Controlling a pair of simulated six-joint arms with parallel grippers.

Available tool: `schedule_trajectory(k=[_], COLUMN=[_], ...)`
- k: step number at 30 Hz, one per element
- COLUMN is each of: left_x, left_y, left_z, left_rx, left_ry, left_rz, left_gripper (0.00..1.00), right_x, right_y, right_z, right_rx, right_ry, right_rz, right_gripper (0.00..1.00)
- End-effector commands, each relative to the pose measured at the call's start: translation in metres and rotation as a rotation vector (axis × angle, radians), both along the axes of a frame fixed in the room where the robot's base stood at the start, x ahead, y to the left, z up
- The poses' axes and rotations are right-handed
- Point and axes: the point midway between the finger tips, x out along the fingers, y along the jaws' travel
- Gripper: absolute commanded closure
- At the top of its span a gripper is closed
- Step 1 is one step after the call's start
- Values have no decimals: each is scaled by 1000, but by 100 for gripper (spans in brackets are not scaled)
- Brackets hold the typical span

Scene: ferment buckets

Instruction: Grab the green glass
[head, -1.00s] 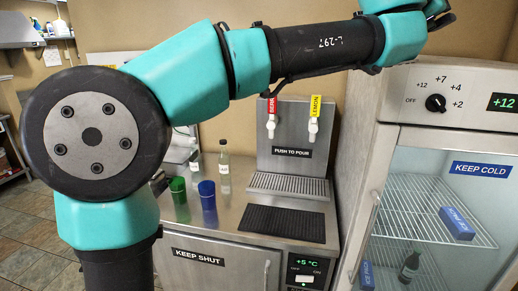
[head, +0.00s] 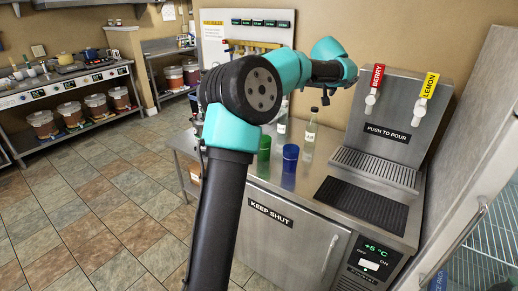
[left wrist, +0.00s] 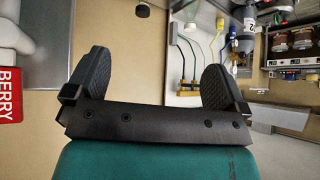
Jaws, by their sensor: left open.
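The green glass (head: 264,147) stands upright on the steel counter in the head view, just right of my left arm's elbow. A blue glass (head: 290,157) stands close to its right. My left forearm reaches away above the glasses, and its hand end is small and dark there. In the left wrist view my left gripper (left wrist: 154,62) is open, with its two black fingers wide apart and nothing between them. Neither glass shows in that view. My right gripper is not in view.
A clear bottle (head: 310,137) stands behind the blue glass. The drink dispenser (head: 385,125), with BERRY and LEMON taps, and a black mat (head: 362,203) are to the right. The floor at left is open.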

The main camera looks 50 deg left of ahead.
Motion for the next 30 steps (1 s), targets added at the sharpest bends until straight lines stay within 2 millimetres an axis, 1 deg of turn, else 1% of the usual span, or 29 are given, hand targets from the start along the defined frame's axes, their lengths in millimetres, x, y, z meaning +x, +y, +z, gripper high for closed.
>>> schedule_trajectory(k=[1,3,6,9,11,13,23,26,30], left_x=[-15,-38,-69,-90,-98,-101,-100,-99,-98], left_y=[29,63,99,120,127,129,129,131,139], left_z=[-23,-51,-83,-102,-108,-111,-112,-119,-137], left_rx=[-44,-109,-183,-231,-246,-254,-253,-253,-252], left_ry=[34,75,120,148,156,160,161,162,162], left_rz=[90,216,365,461,492,507,505,504,505], left_gripper=[0,0,0,0,0,0,0,0,0], right_x=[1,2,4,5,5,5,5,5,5], right_y=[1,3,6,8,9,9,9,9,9], right_z=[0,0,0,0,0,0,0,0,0], right_rx=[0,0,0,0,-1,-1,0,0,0], right_ry=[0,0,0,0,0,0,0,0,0], right_rz=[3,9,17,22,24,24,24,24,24], right_gripper=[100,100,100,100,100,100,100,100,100])
